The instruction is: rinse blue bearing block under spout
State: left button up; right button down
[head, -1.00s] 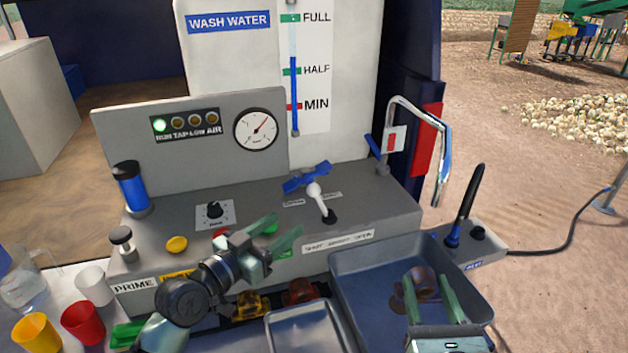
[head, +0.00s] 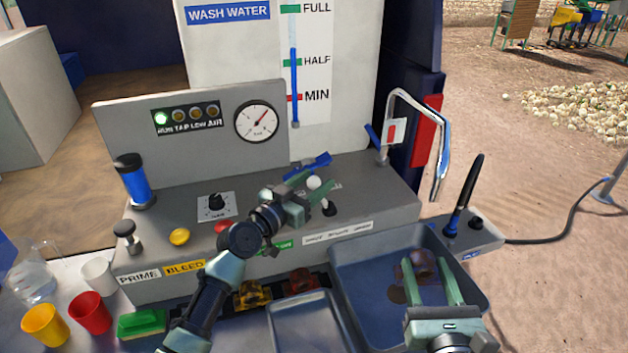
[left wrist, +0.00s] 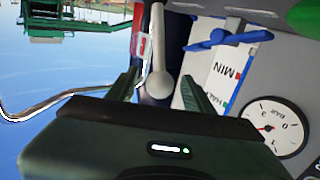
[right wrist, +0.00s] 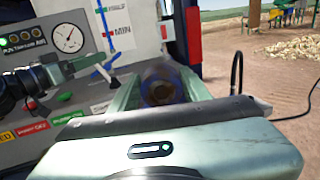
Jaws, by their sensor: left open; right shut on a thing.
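My right gripper (head: 423,263) is shut on a brown, dirty-looking bearing block (head: 425,268), held over the grey basin (head: 350,262). In the right wrist view the block (right wrist: 162,84) is blurred, brown with bluish edges, between the fingers. The chrome spout (head: 441,150) curves down above the basin's back right; the block is below and in front of it. I see no water flowing. My left gripper (head: 318,190) is open at the white-knobbed lever (head: 314,183) on the panel. In the left wrist view the lever's white knob (left wrist: 162,86) is between the open fingers; contact cannot be told.
A blue-handled valve (head: 308,166) is just behind the lever. A smaller metal tray (head: 303,318) is left of the basin. Cups and a green sponge (head: 142,323) are at the left. A black upright handle (head: 467,190) stands right of the basin.

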pick_arm(q)
jog(key=shift+w+d, duration=0.15)
grip_shut()
dwell(1.0)
dwell(0.4)
